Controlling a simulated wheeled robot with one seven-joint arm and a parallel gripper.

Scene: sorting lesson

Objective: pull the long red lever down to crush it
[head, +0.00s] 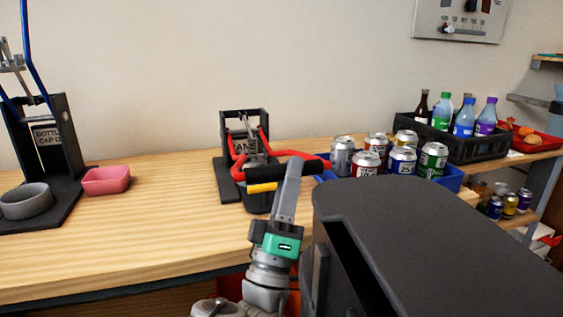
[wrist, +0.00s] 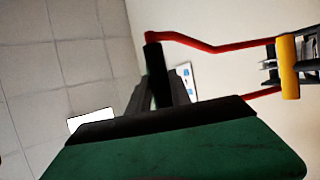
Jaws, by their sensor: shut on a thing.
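The can crusher (head: 263,123) stands on the wooden bench in the middle of the head view, with a sign reading "ANS" in part. Its red lever (head: 290,153) reaches out from the frame toward the right and front, low over the bench, and ends in a black grip (head: 312,166). My gripper (head: 291,169) is shut on this black grip. In the wrist view, my gripper (wrist: 163,88) is around the black grip (wrist: 153,60), and the red lever (wrist: 215,50) runs right to the crusher. A yellow bar (head: 263,187) shows at the crusher's front. I cannot see a can inside.
A blue crate (head: 450,181) of several cans stands right of the crusher. Behind it is a black crate (head: 488,150) of bottles. A bottle cap press (head: 70,135), grey ring (head: 27,209) and pink bowl (head: 106,188) stand left. Bench between them is clear.

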